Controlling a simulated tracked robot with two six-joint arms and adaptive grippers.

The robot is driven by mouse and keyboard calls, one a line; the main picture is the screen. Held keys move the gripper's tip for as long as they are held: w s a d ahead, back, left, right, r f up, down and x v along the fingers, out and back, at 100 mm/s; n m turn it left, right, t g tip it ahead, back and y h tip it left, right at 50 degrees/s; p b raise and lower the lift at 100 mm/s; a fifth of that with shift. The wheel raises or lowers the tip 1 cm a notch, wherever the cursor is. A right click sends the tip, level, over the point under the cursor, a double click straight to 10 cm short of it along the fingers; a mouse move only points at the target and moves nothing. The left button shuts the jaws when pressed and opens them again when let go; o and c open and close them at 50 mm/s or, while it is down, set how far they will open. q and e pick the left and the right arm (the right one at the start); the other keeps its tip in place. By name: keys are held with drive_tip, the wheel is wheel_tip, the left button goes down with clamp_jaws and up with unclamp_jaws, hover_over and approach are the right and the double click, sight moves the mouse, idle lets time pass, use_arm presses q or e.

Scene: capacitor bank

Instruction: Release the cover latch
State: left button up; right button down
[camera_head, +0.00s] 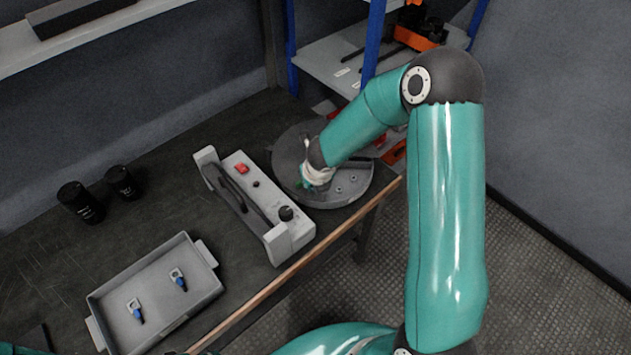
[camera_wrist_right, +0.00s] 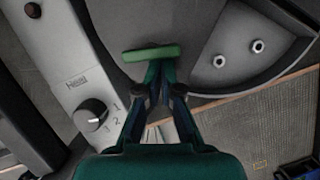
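A round grey cover (camera_head: 290,165) lies on the bench's right end; part of it shows in the right wrist view (camera_wrist_right: 225,75). A short green bar, which looks like the latch handle (camera_wrist_right: 152,53), lies across my right fingertips. My right gripper (camera_wrist_right: 160,72) has its fingers close together at this bar, seemingly closed on it; the exact contact is hidden. In the head view, my right gripper (camera_head: 306,182) reaches down over the cover and is small there. My left gripper is not clearly visible.
A grey box with a handle, red switch and knob (camera_head: 257,205) stands close left of the cover. A grey tray (camera_head: 205,290) holds two blue-ended pieces. Two black cylinders (camera_head: 80,202) stand at the left. A blue-framed shelf (camera_head: 372,45) is behind. The bench middle is bare.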

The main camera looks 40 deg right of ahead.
drive_tip(key=shift+w+a+r, duration=0.2)
drive_tip(key=shift+w+r, duration=0.1)
drive_tip(key=shift+w, duration=0.2)
drive_tip(key=shift+r, duration=0.55)
drive_tip(key=s+v, duration=0.1)
drive_tip(key=v, duration=0.9)
drive_tip(key=shift+s, duration=0.3)
